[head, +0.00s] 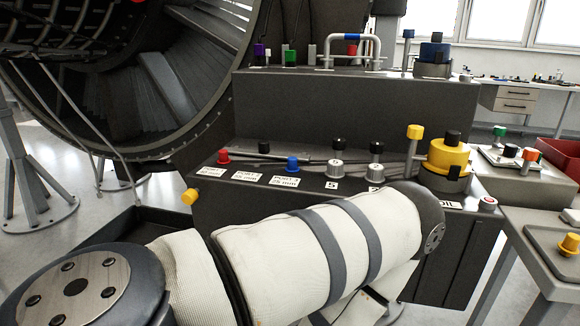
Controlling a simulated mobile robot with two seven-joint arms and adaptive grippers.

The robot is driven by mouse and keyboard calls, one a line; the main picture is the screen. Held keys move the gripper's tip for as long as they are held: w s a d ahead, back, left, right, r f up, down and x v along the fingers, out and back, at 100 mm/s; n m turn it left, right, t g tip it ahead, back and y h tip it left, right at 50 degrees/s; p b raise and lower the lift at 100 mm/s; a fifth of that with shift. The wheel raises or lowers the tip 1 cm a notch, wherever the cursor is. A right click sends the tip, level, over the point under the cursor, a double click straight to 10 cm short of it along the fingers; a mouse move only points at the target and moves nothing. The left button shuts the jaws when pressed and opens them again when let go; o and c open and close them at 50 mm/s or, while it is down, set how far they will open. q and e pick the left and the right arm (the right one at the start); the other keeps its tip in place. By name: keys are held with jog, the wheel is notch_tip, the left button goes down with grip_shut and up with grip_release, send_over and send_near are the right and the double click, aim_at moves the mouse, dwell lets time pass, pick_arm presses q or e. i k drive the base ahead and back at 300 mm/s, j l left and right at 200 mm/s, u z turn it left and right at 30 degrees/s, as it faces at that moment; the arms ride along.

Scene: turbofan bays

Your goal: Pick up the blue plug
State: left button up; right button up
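The blue plug (292,163) stands on the lower ledge of the dark bench, behind a white label card (284,181). A large white-sleeved arm of mine crosses the foreground below the blue plug and hides part of the bench front. Neither of my grippers shows, so I cannot see what they hold.
A yellow-capped cylinder (447,157) stands right of the ledge. A red bin (560,157) is at the right. The engine casing (205,130) rises at the left.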

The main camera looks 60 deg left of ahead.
aim_at(292, 168)
jog(key=u, duration=1.95)
